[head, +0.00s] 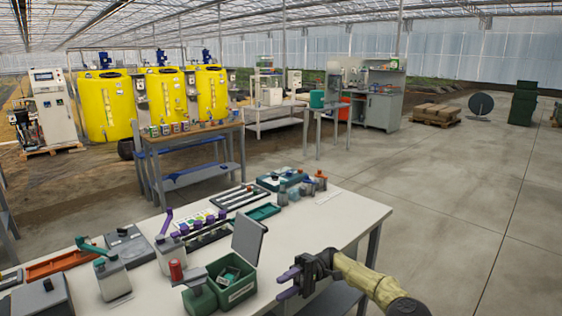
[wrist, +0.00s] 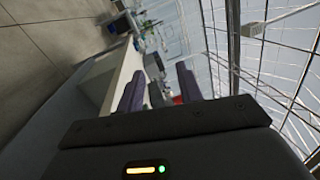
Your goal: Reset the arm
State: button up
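My gripper (head: 287,283) is at the front right of the white table (head: 345,213) in the head view, beside the green box, with its purple fingers pointing left. In the wrist view my gripper (wrist: 158,90) shows its two purple fingers apart with a clear gap between them and nothing held. My arm comes in from the lower right of the head view. The wrist view is tilted, with the white table (wrist: 122,72) seen past the fingers on the left.
A green box (head: 240,287) with a raised grey lid (head: 249,235) stands left of my gripper. Open concrete floor (head: 445,190) lies right of the table.

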jog(key=s+a+f+m+t+h, duration=0.2)
jog(key=s+a+t+h, duration=0.25)
jog(key=s+a, duration=0.3)
jog(key=s+d+f+m+t+h, duration=0.2)
jog(key=s+d+f+t+h, duration=0.1)
jog(key=s+f+t+h, duration=0.15)
jog(key=s+d+r+m+t+h, duration=0.25)
jog(key=s+d+t, duration=0.2)
jog(key=d, duration=0.45)
jog(key=s+d+r+m+t+h, duration=0.1)
jog(key=s+d+r+t+h, duration=0.15)
jog(key=s+d, duration=0.55)
notch_tip(320, 180, up, 16)
jog(key=w+d+p, duration=0.1)
jog(key=w+p, duration=0.1)
jog(key=p, duration=1.4)
jog(key=shift+d+r+t, duration=0.15)
jog(key=shift+d+t, duration=0.2)
jog(key=shift+t, duration=0.05)
jog(key=shift+w+d, duration=0.1)
